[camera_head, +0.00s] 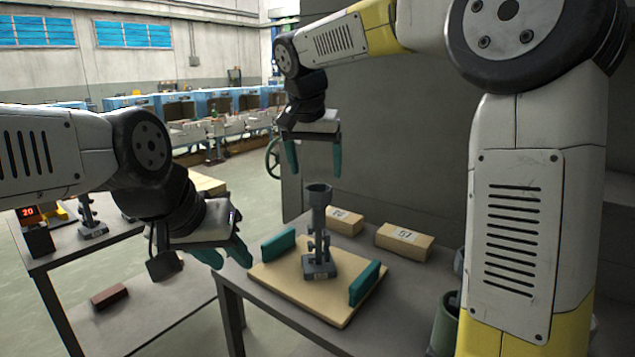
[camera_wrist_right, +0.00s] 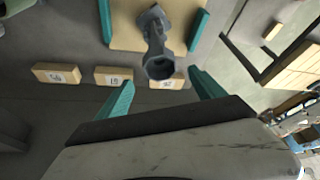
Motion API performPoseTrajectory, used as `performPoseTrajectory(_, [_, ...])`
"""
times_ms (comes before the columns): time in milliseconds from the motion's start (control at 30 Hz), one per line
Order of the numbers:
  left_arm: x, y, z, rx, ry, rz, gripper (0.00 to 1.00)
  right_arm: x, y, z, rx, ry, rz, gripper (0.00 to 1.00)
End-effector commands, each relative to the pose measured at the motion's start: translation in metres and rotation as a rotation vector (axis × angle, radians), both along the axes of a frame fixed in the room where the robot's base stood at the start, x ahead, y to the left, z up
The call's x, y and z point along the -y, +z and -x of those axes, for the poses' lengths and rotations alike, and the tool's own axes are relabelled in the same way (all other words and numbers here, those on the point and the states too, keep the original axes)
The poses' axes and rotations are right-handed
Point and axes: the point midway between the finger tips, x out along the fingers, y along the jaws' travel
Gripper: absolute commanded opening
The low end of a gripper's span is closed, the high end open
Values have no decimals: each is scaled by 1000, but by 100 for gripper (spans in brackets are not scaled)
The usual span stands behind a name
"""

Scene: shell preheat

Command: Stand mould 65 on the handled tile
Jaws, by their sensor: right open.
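A grey mould (camera_head: 318,235) with a cup-shaped top stands upright on the pale tile (camera_head: 280,283), between its two teal handles. The number on its base is too small to read, so I cannot tell if it is mould 65. It also shows in the right wrist view (camera_wrist_right: 157,40), its cup facing the camera. My right gripper (camera_head: 315,171) is open and empty above the mould, apart from it. My left gripper (camera_head: 231,258) hangs left of the tile, its teal fingers apart with nothing seen between them. Another grey mould (camera_head: 90,218) stands on the left table.
Pale labelled blocks (camera_head: 404,241) lie behind the tile on the dark table. A green container (camera_head: 444,322) stands at its right edge. A red-brown block (camera_head: 109,296) lies on the left table's lower shelf. A display reading 20 (camera_head: 28,212) is at far left. A grey wall is behind.

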Motion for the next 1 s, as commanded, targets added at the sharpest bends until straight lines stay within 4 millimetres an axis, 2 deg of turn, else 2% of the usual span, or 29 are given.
performPoseTrajectory(167, [0,0,0,0,0,0,36,3,13,8,1,5,-3,78])
performPoseTrajectory(267, [0,0,0,0,0,0,36,22,15,23,-2,30,-14,78])
performPoseTrajectory(367, [0,0,0,0,0,0,36,55,13,53,1,80,-38,78])
performPoseTrajectory(500, [0,0,0,0,0,0,36,103,-4,112,24,169,-84,78])
performPoseTrajectory(600, [0,0,0,0,0,0,36,126,-23,154,60,223,-114,78])
performPoseTrajectory(700, [0,0,0,0,0,0,36,140,-43,188,103,263,-134,78])
performPoseTrajectory(833, [0,0,0,0,0,0,36,148,-65,219,149,297,-146,78])
performPoseTrajectory(1000, [0,0,0,0,0,0,36,150,-78,233,176,317,-148,78])
